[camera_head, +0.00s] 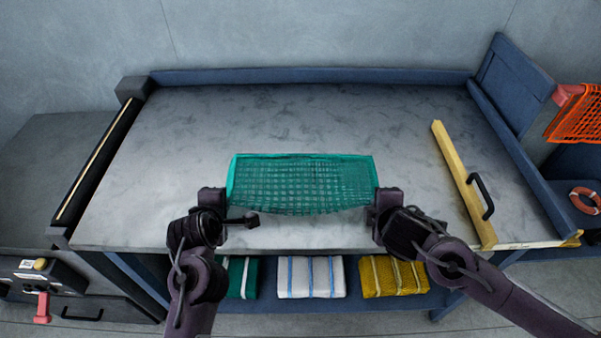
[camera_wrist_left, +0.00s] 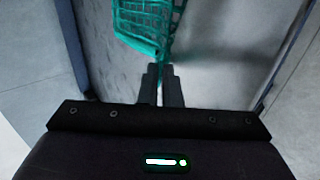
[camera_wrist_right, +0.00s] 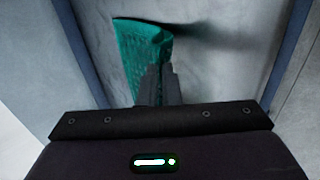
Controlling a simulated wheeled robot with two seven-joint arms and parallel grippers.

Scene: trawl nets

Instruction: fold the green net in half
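The green net (camera_head: 300,183) is stretched between my two grippers over the front middle of the worktable (camera_head: 290,120). Its far edge looks straight and its near edge sags in a curve. My left gripper (camera_head: 222,194) is at the net's near left corner. In the left wrist view its fingers (camera_wrist_left: 161,78) are closed together on the gathered end of the net (camera_wrist_left: 146,20). My right gripper (camera_head: 380,194) is at the near right corner. In the right wrist view its fingers (camera_wrist_right: 158,82) pinch the net's edge (camera_wrist_right: 140,55). The net's underside is hidden.
A yellow bar (camera_head: 460,180) with a black handle (camera_head: 481,196) lies at the table's right. A black rail (camera_head: 98,165) runs along the left edge. Folded green, white and yellow bundles (camera_head: 311,277) sit on the shelf below. The table's back is clear.

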